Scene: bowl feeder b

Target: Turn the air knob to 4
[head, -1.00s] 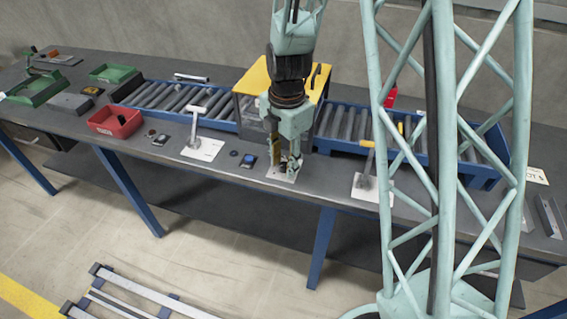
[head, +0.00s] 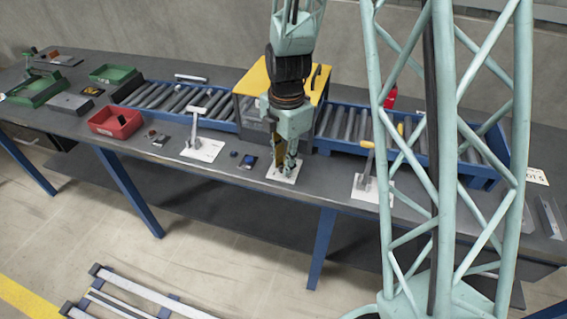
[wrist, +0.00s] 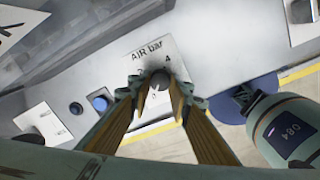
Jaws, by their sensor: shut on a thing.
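The air knob (wrist: 160,82) is a small dark round knob on a white plate lettered "AIR bar" (wrist: 150,52). In the wrist view a "4" shows on the plate just above and right of the knob, and other marks are partly hidden by the fingers. My gripper (wrist: 158,92) points down over the plate, its two fingers shut on the knob from both sides. In the head view my gripper (head: 287,172) stands at the white plate (head: 272,174) near the bench's front edge, and the knob is hidden by the fingers there. The knob's pointer direction is too small to tell.
A lever on a white plate (head: 203,150) stands left of my gripper, and another lever plate (head: 372,190) stands to the right. A blue button (head: 248,161) is close on the left. The roller conveyor with a yellow-topped box (head: 252,80) is behind. A red bin (head: 113,122) is farther left.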

